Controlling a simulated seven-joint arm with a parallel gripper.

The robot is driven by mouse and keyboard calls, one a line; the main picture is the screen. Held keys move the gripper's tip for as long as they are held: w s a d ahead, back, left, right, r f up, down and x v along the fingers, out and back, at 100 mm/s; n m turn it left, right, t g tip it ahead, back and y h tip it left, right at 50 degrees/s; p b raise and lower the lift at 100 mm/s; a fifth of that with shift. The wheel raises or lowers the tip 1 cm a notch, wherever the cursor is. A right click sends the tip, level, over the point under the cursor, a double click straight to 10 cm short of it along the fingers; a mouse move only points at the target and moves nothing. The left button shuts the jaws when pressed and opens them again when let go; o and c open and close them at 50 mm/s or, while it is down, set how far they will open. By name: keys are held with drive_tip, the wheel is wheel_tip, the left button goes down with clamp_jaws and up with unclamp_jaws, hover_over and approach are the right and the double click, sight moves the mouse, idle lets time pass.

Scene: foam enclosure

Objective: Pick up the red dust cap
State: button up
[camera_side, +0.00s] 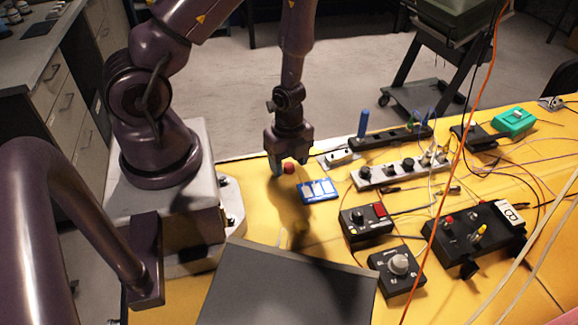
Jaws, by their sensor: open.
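The red dust cap (289,168) is a small round red thing just below my gripper, over the yellow table. My gripper (288,165) points down with its fingers apart, one on each side of the cap in this view. I cannot tell whether the fingers touch the cap, or whether the cap rests on the table.
A blue board (318,191) lies close to the right of the cap. Black control boxes (366,220), power strips (402,172) and loose cables crowd the right side. A large dark grey panel (285,290) fills the front. Bare yellow table shows around the gripper's shadow.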

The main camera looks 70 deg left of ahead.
drive_tip(key=shift+w+a+f, duration=0.1)
drive_tip(key=shift+f, duration=0.2)
drive_tip(key=c, duration=1)
drive_tip(key=shift+r, duration=0.2)
